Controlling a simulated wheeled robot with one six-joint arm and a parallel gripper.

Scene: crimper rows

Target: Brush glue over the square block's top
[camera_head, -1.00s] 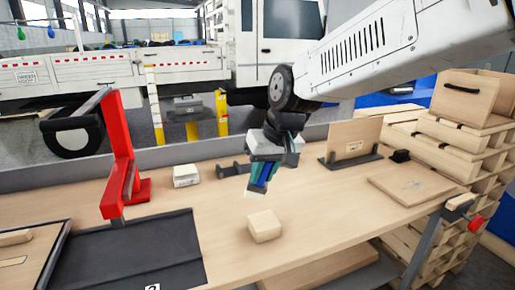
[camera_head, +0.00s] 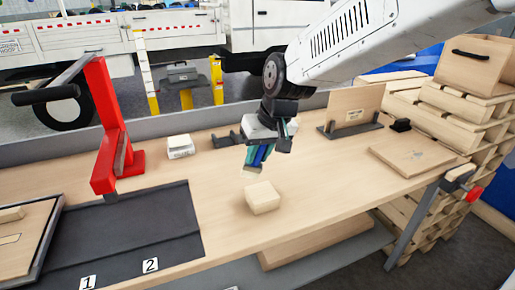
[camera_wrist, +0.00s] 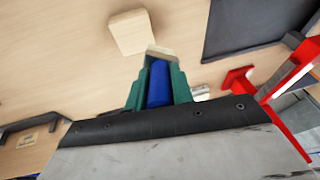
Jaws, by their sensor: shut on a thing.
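The square block (camera_head: 263,197) is pale wood and lies on the workbench (camera_head: 330,200) near its middle. It also shows in the wrist view (camera_wrist: 131,32), just beyond my gripper's tip. My gripper (camera_head: 257,158) is shut on a blue-handled brush (camera_wrist: 159,84), held between green fingers (camera_wrist: 179,86). The brush's pale bristle end (camera_wrist: 161,52) points toward the block. In the head view the tip is just above and behind the block. In the wrist view it overlaps the block's near corner; I cannot tell whether they touch.
A red press-like stand (camera_head: 112,130) and a dark mat (camera_head: 130,245) with marks 1 and 2 are at left. A small white box (camera_head: 180,146) stands behind. An upright wooden panel (camera_head: 354,106) and flat board (camera_head: 412,155) are at right. Bench around the block is clear.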

